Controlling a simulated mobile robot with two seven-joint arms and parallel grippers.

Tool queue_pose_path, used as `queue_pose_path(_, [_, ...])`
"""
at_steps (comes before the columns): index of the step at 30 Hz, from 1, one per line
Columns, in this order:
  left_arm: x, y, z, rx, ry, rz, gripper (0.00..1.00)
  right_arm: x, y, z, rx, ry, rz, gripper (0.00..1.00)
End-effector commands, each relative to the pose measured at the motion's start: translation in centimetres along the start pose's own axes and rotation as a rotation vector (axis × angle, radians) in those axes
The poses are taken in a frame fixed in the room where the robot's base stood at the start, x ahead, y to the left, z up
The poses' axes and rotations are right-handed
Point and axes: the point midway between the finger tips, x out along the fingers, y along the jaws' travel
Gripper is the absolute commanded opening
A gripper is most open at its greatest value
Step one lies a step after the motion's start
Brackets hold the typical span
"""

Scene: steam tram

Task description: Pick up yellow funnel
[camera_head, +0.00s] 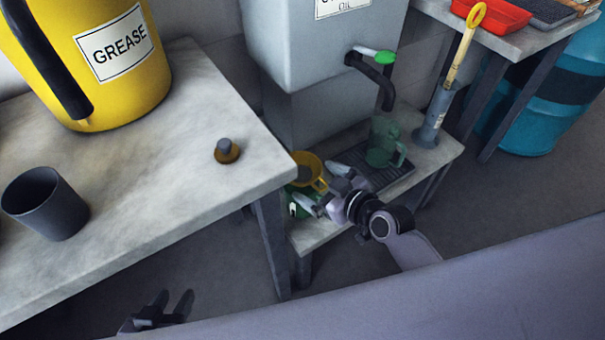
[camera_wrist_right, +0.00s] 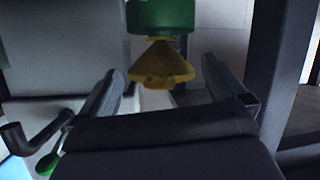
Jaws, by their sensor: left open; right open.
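The yellow funnel (camera_head: 309,163) is on the low shelf beside the table, wide mouth up, above a green container (camera_head: 291,205). In the right wrist view the funnel (camera_wrist_right: 160,66) appears inverted, its narrow end meeting the green container (camera_wrist_right: 160,16). My right gripper (camera_head: 320,190) is open beside the funnel in the head view and partly covers the container. In its wrist view the fingers (camera_wrist_right: 163,88) stand apart on either side of the funnel, with no clear contact. My left gripper (camera_head: 168,304) is open and empty at the bottom left, below the table edge.
The grey table (camera_head: 190,190) holds a yellow grease can (camera_head: 110,85), a dark cup (camera_head: 45,203) and a small brass-coloured piece (camera_head: 227,151). A tap (camera_head: 372,66) hangs above a green jug (camera_head: 382,142) on a dark grate (camera_head: 350,158). A grey pump (camera_head: 436,115) stands right.

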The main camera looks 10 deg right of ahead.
Motion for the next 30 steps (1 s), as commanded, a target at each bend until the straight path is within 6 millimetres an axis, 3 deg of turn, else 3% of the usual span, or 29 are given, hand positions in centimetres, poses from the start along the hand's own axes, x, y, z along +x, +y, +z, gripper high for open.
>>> queue_pose_path(4, [0.0, 0.0, 0.0, 0.0, 0.001, 0.0, 0.43, 0.0, 0.0, 0.0, 0.0, 0.0, 0.0, 0.98])
queue_pose_path(5, [0.0, 0.0, 0.0, 0.001, 0.001, 0.0, 0.43, 0.0, 0.0, 0.0, 0.0, -0.001, 0.0, 0.92])
queue_pose_path(9, [0.0, -0.1, 0.0, 0.001, 0.001, -0.001, 0.43, -0.1, 0.0, 0.0, 0.0, -0.001, 0.0, 0.48])
queue_pose_path(22, [-0.3, -0.3, -0.2, 0.012, -0.003, -0.001, 0.43, -0.4, 0.1, -0.8, -0.002, 0.001, 0.001, 0.48])
queue_pose_path(26, [-0.8, -0.2, -0.8, 0.012, -0.003, -0.001, 0.43, -1.0, 0.4, -2.4, -0.001, 0.003, 0.001, 0.48])
queue_pose_path(30, [-1.5, -0.2, -1.8, 0.012, -0.004, -0.002, 0.43, -2.1, 0.9, -5.2, -0.003, 0.004, 0.001, 0.48])
